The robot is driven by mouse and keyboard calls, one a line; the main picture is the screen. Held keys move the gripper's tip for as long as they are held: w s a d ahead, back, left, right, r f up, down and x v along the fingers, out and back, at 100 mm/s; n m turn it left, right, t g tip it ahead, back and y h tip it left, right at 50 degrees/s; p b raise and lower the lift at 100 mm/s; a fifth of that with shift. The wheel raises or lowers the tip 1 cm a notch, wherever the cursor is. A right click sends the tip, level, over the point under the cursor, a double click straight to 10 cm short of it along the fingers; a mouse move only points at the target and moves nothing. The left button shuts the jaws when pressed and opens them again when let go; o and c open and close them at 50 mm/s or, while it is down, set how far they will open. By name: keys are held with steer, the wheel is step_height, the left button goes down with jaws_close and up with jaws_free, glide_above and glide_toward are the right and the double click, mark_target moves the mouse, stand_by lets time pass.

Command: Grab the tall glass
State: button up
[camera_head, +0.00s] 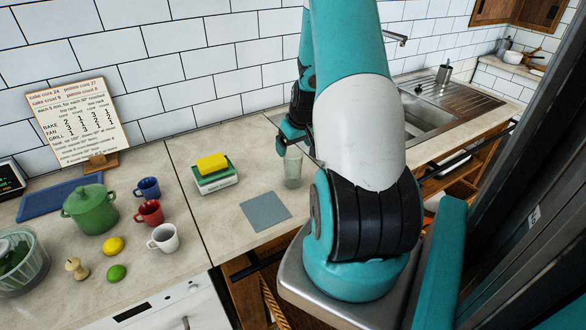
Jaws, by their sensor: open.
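The tall glass (292,168) is clear and stands upright on the counter, left of my arm. My gripper (283,147) is at the top of the glass, with a dark fingertip beside the rim. My arm hides part of the gripper and the far finger. The gripper is open, and I cannot tell whether a finger touches the glass.
Mugs (150,212), a green pot (90,208) and fruit (113,246) stand further left. A sink (425,112) is behind on the right.

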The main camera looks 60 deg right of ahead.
mark_target(292, 157)
steer(key=shift+p+x, duration=1.4)
steer(key=shift+x, duration=1.95)
steer(key=c, duration=1.3)
steer(key=shift+d, duration=0.1)
steer(key=shift+c, duration=0.5)
steer(key=shift+r, duration=0.2)
